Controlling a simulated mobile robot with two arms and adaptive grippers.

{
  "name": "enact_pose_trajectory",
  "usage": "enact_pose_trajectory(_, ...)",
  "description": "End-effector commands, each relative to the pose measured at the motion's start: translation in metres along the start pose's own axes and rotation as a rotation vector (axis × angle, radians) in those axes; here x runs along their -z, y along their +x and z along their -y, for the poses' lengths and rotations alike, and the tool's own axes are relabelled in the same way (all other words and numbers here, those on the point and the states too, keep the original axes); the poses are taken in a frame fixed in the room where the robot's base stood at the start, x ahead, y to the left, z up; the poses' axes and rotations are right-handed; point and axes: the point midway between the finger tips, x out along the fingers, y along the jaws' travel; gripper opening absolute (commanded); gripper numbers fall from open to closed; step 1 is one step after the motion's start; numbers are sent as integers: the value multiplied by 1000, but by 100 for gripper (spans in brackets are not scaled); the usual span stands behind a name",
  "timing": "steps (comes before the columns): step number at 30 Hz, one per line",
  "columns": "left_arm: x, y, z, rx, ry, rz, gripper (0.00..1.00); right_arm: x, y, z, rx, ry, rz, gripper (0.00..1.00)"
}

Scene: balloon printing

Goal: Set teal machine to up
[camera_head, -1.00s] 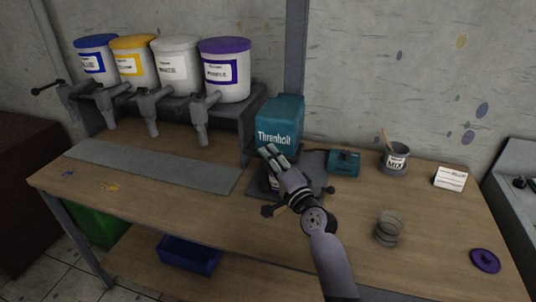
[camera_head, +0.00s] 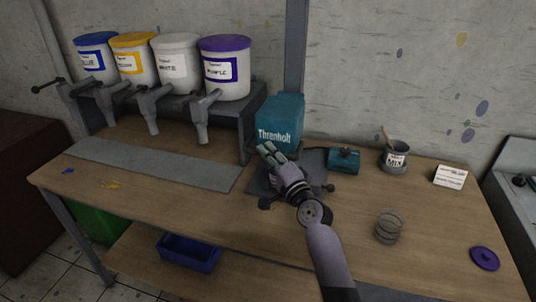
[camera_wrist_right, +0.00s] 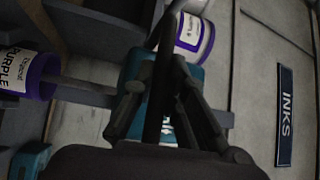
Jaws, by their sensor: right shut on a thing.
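The teal machine (camera_head: 279,124), lettered "Threnholt", stands upright on a dark base plate (camera_head: 311,161) at the middle back of the table. My right gripper (camera_head: 266,151) is in front of its lower part and hides some of it. In the right wrist view its fingers (camera_wrist_right: 163,100) close around a dark bar (camera_wrist_right: 160,70), with the teal body (camera_wrist_right: 136,62) behind. The far end of the bar is not clear. A white can with a purple label (camera_wrist_right: 194,36) shows beyond the fingers. My left gripper is out of view.
Four ink buckets stand on a grey rack at the left, including a purple one (camera_head: 225,70). The table's front is mostly clear.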

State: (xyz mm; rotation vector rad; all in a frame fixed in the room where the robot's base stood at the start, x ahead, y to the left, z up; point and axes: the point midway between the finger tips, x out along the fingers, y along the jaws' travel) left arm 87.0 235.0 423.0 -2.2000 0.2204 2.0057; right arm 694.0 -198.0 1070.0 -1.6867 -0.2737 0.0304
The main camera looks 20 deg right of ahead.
Motion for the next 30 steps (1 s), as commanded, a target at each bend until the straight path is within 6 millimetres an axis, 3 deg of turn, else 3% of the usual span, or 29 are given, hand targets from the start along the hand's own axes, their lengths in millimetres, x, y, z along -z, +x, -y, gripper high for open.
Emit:
enact_pose_trajectory(20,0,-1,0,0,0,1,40,0,0,-1,-4,-3,1,0)
enact_pose_trajectory(25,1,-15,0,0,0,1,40,2,2,14,-3,-3,1,0)
enact_pose_trajectory(30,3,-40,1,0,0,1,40,6,6,42,0,-6,0,0)
